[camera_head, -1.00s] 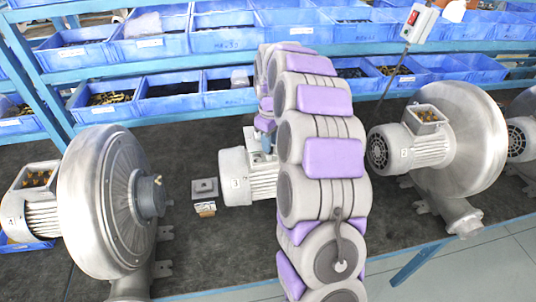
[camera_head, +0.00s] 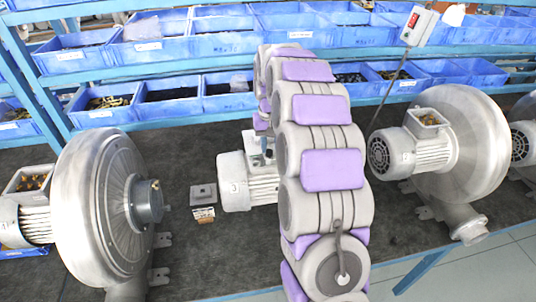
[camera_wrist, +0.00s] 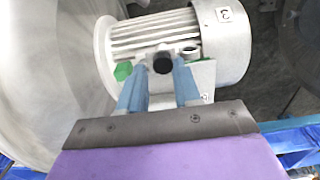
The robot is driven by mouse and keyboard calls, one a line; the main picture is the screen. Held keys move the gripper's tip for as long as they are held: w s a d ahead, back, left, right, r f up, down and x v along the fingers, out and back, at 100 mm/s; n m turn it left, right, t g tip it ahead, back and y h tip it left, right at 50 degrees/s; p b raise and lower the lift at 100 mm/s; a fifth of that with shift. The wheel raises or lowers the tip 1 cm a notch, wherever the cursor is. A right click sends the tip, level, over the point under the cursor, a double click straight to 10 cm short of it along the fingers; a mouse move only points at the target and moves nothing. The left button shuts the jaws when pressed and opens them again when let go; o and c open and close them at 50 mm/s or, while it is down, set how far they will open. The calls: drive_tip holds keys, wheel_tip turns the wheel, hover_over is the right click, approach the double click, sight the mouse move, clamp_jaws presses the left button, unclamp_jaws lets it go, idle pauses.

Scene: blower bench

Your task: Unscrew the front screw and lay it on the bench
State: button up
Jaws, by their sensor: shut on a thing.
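The blower motor marked 3 (camera_head: 235,182) stands mid-bench, partly hidden behind my arm. In the wrist view its finned grey housing (camera_wrist: 158,32) fills the top. My gripper (camera_wrist: 160,80) reaches over the motor's terminal area, its two blue-grey fingers either side of a dark round piece (camera_wrist: 163,63), which looks like the front screw's head. The fingers are shut on it. I cannot tell if it is still seated in its hole. A round metal ring (camera_wrist: 189,50) shows just right of it, and a green part (camera_wrist: 122,70) to the left. In the head view my gripper (camera_head: 266,148) is mostly hidden.
A small grey-topped block (camera_head: 203,195) lies on the dark bench (camera_head: 190,255) left of the motor. Large blowers stand left (camera_head: 95,210) and right (camera_head: 465,145). Blue bins (camera_head: 170,98) line the shelves behind. Bare bench shows in front of the small block.

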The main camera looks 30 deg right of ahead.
clamp_jaws()
drive_tip(key=n+p, duration=0.1)
drive_tip(key=n, duration=0.2)
drive_tip(key=shift+r, duration=0.1)
drive_tip(key=n+p, duration=0.1)
drive_tip(key=n, duration=0.3)
drive_tip(key=n+p, duration=0.3)
drive_tip(key=n, duration=0.4)
drive_tip(key=n+p, duration=0.2)
drive_tip(key=n, duration=0.3)
drive_tip(key=shift+d, duration=0.15)
drive_tip(key=n+p, duration=0.2)
drive_tip(key=n, duration=0.4)
